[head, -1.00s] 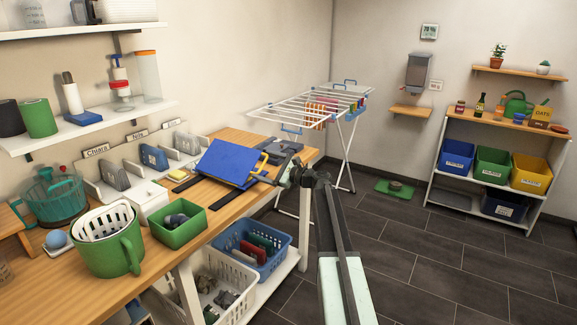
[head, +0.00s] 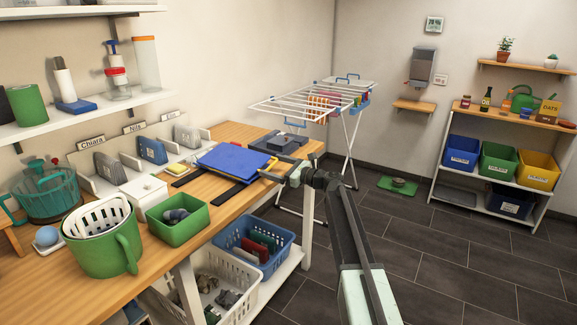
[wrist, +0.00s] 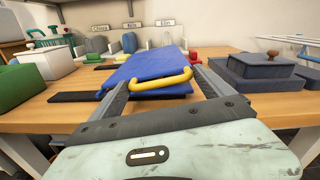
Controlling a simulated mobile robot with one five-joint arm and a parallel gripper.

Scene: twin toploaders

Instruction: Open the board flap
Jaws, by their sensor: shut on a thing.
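The blue board flap (head: 236,161) lies low over the wooden bench, nearly flat, with a blue layer beneath it. It also shows in the wrist view (wrist: 148,66), tilted slightly. Its yellow handle (wrist: 163,84) is on the near edge, between my two dark fingers. My gripper (head: 274,173) is shut on the handle, one finger at each end of it in the wrist view. The exact contact at the fingertips is partly hidden by the fingers in the head view.
Dark strips (head: 229,195) lie on the bench under the board. A green bin (head: 178,228) stands left of it, and a dark box with a knob (wrist: 275,68) right of it. A drying rack (head: 346,140) stands behind. The floor to the right is open.

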